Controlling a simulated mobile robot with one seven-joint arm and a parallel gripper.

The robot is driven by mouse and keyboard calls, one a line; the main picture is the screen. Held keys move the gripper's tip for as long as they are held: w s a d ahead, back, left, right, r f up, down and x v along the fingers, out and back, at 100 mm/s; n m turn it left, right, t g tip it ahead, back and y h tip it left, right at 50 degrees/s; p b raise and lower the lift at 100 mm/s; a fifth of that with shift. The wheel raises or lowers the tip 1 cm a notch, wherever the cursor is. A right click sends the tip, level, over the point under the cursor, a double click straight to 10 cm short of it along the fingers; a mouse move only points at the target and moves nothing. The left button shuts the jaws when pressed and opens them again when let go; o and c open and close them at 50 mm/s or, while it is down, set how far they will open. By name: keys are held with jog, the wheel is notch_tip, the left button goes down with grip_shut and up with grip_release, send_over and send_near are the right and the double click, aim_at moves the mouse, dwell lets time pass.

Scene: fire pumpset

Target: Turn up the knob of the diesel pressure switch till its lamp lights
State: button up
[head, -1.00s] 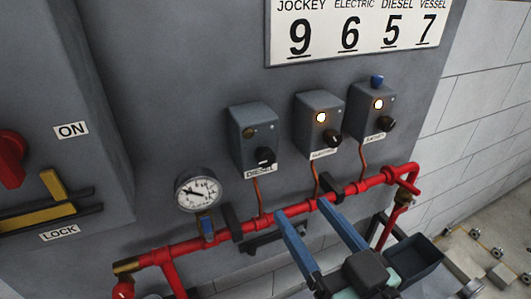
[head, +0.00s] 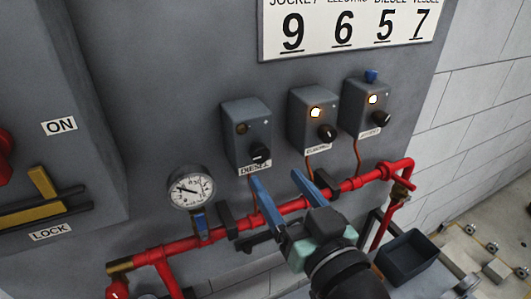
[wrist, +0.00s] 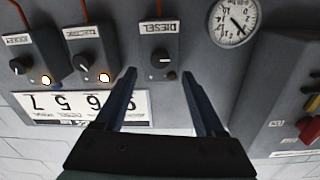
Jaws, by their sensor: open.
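The diesel pressure switch (head: 246,128) is a grey box on the panel with a DIESEL label below it; its lamp (head: 242,129) is dark. Its black knob (head: 260,152) is at the box's lower right. In the wrist view, upside down, the diesel switch (wrist: 158,42) and its knob (wrist: 161,60) lie ahead, between and beyond the fingertips. My gripper (head: 276,178) is open and empty, its blue fingers just below and right of the diesel knob, apart from it. The gripper also shows in the wrist view (wrist: 161,72).
The electric switch (head: 305,130) and jockey switch (head: 358,104) to the right have lit lamps. A pressure gauge (head: 191,190) hangs at left. A red pipe (head: 292,206) runs below the switches. A number sign (head: 355,28) is above. A dark bin (head: 407,258) is lower right.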

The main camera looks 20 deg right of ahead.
aim_at(261, 156)
jog(key=w+p, duration=0.1)
jog(key=w, duration=0.5)
jog(key=shift+w+p, duration=0.1)
jog(key=shift+p, duration=0.3)
grip_shut()
